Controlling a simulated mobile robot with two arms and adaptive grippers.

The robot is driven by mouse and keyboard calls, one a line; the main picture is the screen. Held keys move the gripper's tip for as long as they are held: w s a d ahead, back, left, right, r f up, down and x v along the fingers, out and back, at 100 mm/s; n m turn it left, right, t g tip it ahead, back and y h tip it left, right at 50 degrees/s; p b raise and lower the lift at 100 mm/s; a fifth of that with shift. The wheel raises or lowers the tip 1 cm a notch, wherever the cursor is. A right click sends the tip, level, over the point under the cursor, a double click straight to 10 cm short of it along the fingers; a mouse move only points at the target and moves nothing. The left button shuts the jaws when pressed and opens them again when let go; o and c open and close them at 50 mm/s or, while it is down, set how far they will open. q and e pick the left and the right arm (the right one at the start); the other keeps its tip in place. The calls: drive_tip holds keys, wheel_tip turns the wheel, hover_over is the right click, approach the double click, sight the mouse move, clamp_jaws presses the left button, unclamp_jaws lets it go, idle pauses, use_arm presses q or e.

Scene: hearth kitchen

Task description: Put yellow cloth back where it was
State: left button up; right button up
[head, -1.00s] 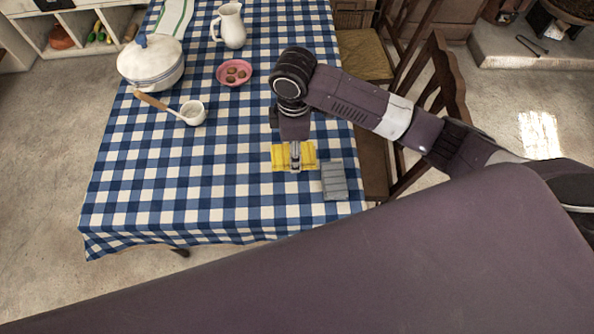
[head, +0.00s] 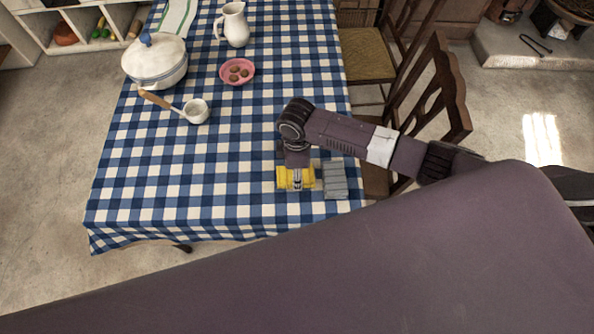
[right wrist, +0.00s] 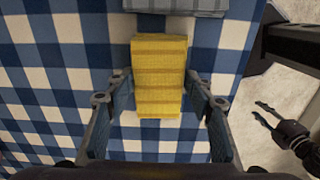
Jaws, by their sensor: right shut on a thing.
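The yellow cloth (head: 282,178), a folded block, is at the near right part of the checked tablecloth. In the right wrist view, the yellow cloth (right wrist: 158,72) lies between the fingers. My right gripper (head: 297,186) is shut on it from above, with a finger along each side (right wrist: 158,82). I cannot tell whether the cloth rests on the table or is just above it. A grey-blue folded cloth (head: 336,180) lies right beside it; its edge shows in the right wrist view (right wrist: 178,6). My left gripper (right wrist: 266,112) shows only there, open and empty beyond the table edge.
The checked table (head: 150,200) is clear at the near left. Farther back stand a white pot (head: 155,62), a ladle (head: 195,111), a pink bowl with small brown items (head: 237,82) and a white jug (head: 234,25). Wooden chairs (head: 445,90) stand along the right side.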

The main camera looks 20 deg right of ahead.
drive_tip(key=shift+f, duration=0.2)
drive_tip(key=o, duration=1.1)
wheel_tip(320, 180, up, 12)
drive_tip(key=b, duration=0.1)
drive_tip(key=shift+r, duration=0.25)
